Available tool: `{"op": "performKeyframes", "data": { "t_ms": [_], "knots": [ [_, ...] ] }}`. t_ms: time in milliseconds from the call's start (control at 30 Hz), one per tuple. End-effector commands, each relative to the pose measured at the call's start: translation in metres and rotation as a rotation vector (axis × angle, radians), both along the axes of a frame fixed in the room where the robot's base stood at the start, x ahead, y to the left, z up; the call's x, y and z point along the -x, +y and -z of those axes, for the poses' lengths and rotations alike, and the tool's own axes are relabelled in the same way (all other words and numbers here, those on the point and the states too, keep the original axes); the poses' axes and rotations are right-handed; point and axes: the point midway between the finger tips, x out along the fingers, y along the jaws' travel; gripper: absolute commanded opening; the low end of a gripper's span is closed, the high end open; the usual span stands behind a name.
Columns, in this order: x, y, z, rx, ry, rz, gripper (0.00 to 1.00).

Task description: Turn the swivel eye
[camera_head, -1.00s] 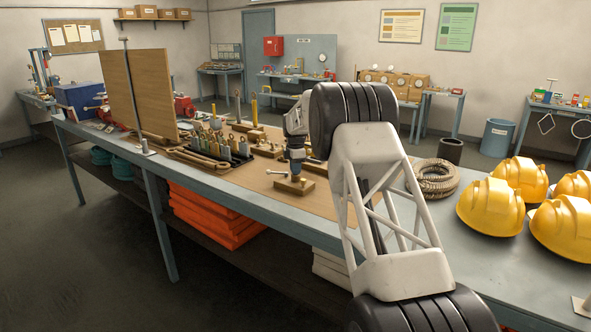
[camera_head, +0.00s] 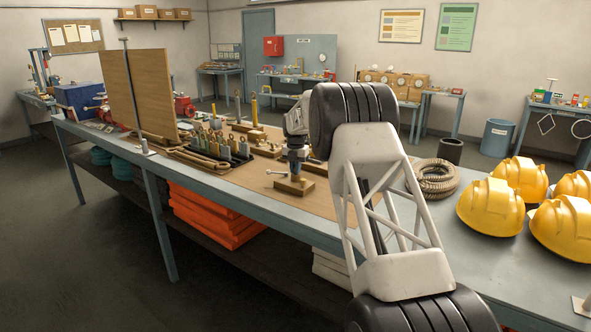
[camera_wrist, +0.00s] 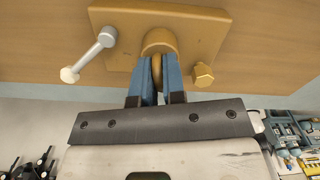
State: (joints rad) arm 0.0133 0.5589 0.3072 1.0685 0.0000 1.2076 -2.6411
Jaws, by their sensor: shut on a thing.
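The swivel eye (camera_wrist: 157,72) is a brass-coloured ring on a round boss, set on a tan base plate (camera_wrist: 205,32) in the wrist view. My gripper (camera_wrist: 159,68) has its blue fingers shut on the eye, one on each side, and they hide part of it. A silver pin with a pale end (camera_wrist: 90,54) sticks out left of the boss, and a brass hex head (camera_wrist: 203,76) is to its right. In the head view, my gripper (camera_head: 295,165) points down onto the small tan block (camera_head: 294,186) on the bench, and the eye is hidden.
Tools in a rack (camera_head: 215,148) and an upright wooden board (camera_head: 140,92) stand left of the block. A coiled hose (camera_head: 436,180) and yellow helmets (camera_head: 490,208) are on the right. Bare bench mat lies in front of the block.

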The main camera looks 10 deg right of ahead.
Motion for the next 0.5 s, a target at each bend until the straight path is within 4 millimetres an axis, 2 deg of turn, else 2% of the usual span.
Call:
{"op": "performKeyframes", "data": {
  "t_ms": [200, 500],
  "knots": [
    [-0.0008, -0.0009, -0.0019, 0.001, -0.003, -0.176, 0.00],
    [-0.0008, -0.0008, -0.0021, 0.001, -0.004, -0.322, 0.00]
  ]
}}
